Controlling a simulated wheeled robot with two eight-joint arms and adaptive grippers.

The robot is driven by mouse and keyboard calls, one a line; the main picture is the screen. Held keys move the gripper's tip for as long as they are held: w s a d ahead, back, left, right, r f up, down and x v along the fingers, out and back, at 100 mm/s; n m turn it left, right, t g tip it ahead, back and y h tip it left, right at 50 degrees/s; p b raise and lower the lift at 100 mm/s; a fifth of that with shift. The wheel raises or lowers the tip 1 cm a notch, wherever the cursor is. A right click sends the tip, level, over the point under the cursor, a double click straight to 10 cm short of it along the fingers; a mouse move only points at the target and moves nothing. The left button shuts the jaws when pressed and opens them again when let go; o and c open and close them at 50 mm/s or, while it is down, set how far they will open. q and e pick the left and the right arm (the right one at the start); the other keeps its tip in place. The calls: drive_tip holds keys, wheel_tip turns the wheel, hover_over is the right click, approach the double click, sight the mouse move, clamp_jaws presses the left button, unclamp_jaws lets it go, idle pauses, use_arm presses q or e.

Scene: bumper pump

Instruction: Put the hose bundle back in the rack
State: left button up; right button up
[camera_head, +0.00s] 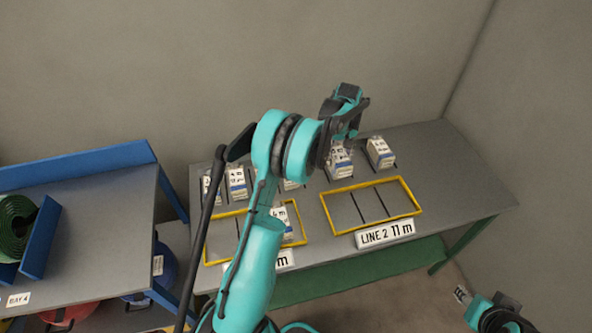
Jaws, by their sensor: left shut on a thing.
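The fingertips are small and partly hidden by the wrist; I cannot tell whether the block touches the table. Similar blocks stand along the table's back: one to the right (380,153), others to the left (236,183), partly behind my arm. Dark slot lines there look like the rack. At lower right my right arm's dark end (503,318) shows; its jaws cannot be made out.
The right yellow frame (417,205), signed "LINE 2 11 m" (386,233), is empty. The left yellow frame (208,250) holds a block (283,222) and is partly covered by my arm. A side bench (115,215) with a green coil (14,225) stands at left.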

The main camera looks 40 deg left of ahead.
use_arm(q)
drive_tip(key=a+f, duration=0.2)
drive_tip(key=a, duration=0.1)
drive_tip(key=s+a+f+b, duration=0.1)
drive_tip(key=a+f, duration=0.1)
drive_tip(key=a, duration=0.1)
drive_tip(key=a+f+b, duration=0.1)
drive_tip(key=a+f, duration=0.1)
drive_tip(key=a, duration=0.1)
drive_tip(key=shift+s+a, duration=0.15)
drive_tip(key=shift+a, duration=0.05)
drive_tip(key=shift+f+b, duration=0.8)
drive_tip(key=shift+f, duration=1.2)
drive_tip(key=shift+r, duration=0.1)
drive_tip(key=shift+f, duration=0.25)
drive_tip(key=o, duration=1.5)
drive_tip(key=shift+c, duration=0.2)
drive_tip(key=shift+r, duration=0.15)
